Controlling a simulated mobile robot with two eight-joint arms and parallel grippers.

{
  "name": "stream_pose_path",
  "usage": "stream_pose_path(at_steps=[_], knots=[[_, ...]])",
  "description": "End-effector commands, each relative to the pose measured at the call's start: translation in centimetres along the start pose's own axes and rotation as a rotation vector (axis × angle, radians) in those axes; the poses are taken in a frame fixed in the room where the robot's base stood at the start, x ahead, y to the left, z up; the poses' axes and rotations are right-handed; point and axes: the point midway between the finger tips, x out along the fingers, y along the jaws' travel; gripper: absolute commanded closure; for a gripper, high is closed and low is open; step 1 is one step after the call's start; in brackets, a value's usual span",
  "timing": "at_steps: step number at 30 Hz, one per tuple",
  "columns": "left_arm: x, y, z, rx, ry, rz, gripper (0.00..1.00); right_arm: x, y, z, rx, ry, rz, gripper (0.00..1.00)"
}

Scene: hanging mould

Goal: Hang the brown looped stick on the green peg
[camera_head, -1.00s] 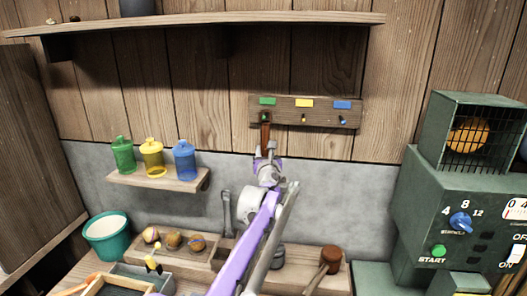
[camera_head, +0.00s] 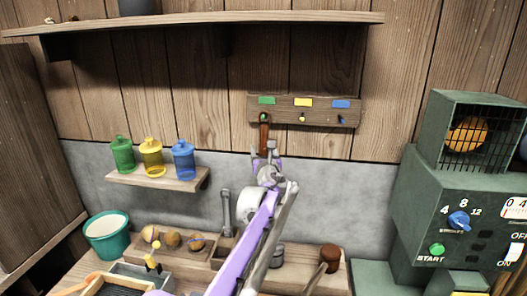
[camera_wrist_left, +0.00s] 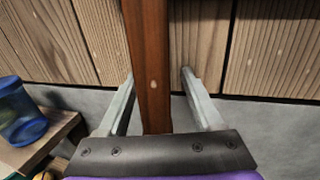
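The brown stick (camera_head: 264,137) stands upright against the wall below the green peg (camera_head: 263,117) on the wooden rack. Its upper end is at the green peg; the loop is too small to make out. My left gripper (camera_head: 267,155) is at the stick's lower end. In the left wrist view, the stick (camera_wrist_left: 150,65) runs between the two fingers of my left gripper (camera_wrist_left: 158,88), with a gap on each side, so the gripper is open. My right gripper is not in view.
The rack (camera_head: 310,107) also carries a yellow-marked and a blue-marked peg. A shelf (camera_head: 200,22) juts out above. A small shelf (camera_head: 158,179) with three coloured jars is at left, and a green machine (camera_head: 460,200) at right. The workbench below holds tools and balls.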

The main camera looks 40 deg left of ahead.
Motion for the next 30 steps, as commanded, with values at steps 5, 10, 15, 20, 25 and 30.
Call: stream_pose_path(at_steps=[5,10,15,20,25,30], knots=[[0.0,0.0,0.0,0.0,0.0,0.0,0.33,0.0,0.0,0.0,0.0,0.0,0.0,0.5],[-0.5,0.0,0.0,0.0,0.0,-0.001,0.33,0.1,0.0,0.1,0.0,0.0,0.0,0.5],[-3.1,0.0,-0.1,0.001,0.001,-0.002,0.33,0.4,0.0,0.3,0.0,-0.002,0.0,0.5],[-6.5,-0.1,-0.1,-0.001,0.001,-0.002,0.33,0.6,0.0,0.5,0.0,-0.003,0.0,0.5],[-9.3,-0.1,-0.1,0.0,0.0,-0.002,0.33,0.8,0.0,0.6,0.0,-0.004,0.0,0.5],[-10.7,0.0,0.0,-0.001,0.0,-0.001,0.33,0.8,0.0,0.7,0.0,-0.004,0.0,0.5]])
